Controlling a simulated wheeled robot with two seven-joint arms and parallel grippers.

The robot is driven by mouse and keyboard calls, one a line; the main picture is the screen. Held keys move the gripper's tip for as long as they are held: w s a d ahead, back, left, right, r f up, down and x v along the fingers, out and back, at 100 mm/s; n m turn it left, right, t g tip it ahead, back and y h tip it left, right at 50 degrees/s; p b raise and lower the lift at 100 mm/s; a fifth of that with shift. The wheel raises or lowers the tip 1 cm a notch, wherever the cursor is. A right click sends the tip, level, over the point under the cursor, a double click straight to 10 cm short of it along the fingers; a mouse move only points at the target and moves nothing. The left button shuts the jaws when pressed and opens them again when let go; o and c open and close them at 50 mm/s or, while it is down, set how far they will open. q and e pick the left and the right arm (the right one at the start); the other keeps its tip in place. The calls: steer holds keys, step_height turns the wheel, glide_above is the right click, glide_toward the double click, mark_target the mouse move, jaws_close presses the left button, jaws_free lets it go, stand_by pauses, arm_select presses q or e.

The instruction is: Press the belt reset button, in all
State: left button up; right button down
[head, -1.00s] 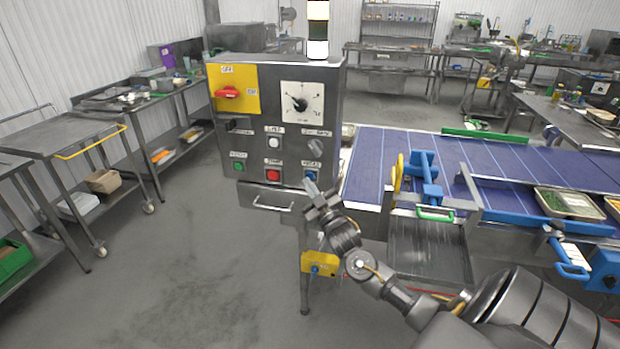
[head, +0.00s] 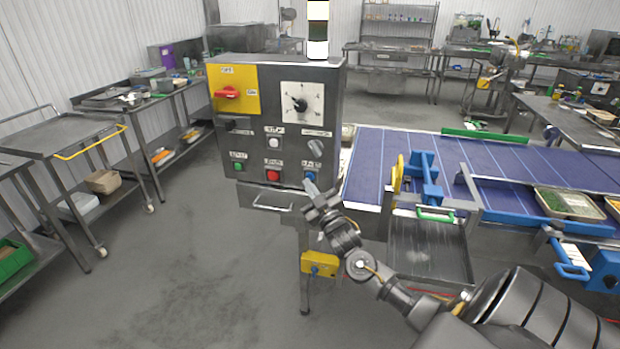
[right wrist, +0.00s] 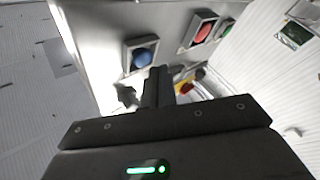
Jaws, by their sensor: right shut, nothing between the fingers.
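The grey control box (head: 279,97) stands left of the belt. Its lower row has a green button (head: 239,167), a red button (head: 273,176) and a blue button (head: 309,176), each under a label too blurred to read. A white button (head: 273,143) sits above the red one. My right gripper (head: 308,186) is shut and empty, its tips just below the blue button. In the right wrist view the fingers (right wrist: 158,72) point close to the blue button (right wrist: 142,57); I cannot tell if they touch. The red button (right wrist: 203,31) lies to the right. My left gripper is not visible.
A drawer handle (head: 272,207) sticks out under the box. The blue belt (head: 370,165) with a blue guide (head: 425,175) runs to the right, with a food tray (head: 568,204) on it. A steel cart (head: 60,135) stands at left. The floor between is clear.

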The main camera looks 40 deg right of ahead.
steer(key=shift+w+d, duration=0.1)
stand_by(0.7)
steer(key=shift+w+d, duration=0.2)
steer(key=shift+d, duration=0.05)
steer(key=shift+w+d, duration=0.25)
steer(key=shift+d, duration=0.15)
stand_by(0.9)
steer(key=shift+s+a, duration=0.1)
steer(key=shift+s+a+p, duration=0.3)
steer(key=shift+s+a, duration=0.15)
steer(key=shift+a, duration=0.2)
steer(key=shift+a, duration=0.1)
steer(key=s+a+p, duration=0.1)
steer(key=a, duration=0.1)
steer(key=s+a+p, duration=0.1)
steer(key=a, duration=0.1)
steer(key=shift+s, duration=0.4)
